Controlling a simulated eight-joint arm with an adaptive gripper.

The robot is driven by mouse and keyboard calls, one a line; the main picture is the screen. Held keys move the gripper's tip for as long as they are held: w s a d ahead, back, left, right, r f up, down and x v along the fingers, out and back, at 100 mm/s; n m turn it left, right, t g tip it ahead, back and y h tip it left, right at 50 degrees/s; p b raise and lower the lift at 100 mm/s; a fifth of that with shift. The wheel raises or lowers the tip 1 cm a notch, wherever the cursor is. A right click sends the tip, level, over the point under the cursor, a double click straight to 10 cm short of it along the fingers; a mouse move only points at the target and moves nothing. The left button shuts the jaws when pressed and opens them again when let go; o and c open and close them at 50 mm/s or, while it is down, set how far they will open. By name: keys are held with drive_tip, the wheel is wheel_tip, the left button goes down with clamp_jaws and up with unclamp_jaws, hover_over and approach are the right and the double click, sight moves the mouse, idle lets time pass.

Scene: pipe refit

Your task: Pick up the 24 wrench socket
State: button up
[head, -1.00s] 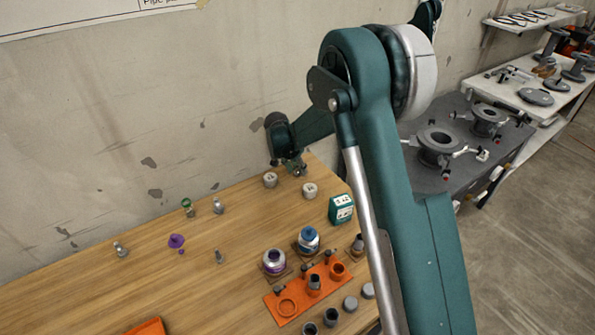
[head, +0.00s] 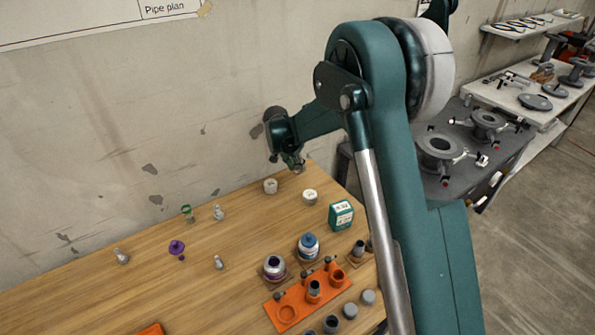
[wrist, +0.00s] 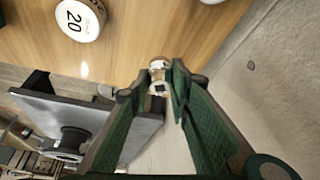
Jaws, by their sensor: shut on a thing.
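My gripper (wrist: 158,78) has its two green fingers shut on a small pale socket (wrist: 159,89) with a dark square hole, seen at the fingertips in the wrist view. Its number is not readable. In the head view my gripper (head: 292,163) is small, over the far end of the wooden table, and the held piece is hard to make out. Two pale round pieces, one on the left (head: 270,186) and one on the right (head: 310,196), stand below the gripper in the head view.
The wooden table (head: 130,292) holds a green-and-white box (head: 341,214), an orange tray (head: 331,277), a purple piece (head: 176,248) and several small metal fittings. A concrete wall (head: 90,120) rises behind. A grey bench (head: 505,150) with flanges stands to the right.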

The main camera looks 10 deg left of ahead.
drive_tip(key=shift+r+p, duration=0.3)
drive_tip(key=shift+r, duration=2.2)
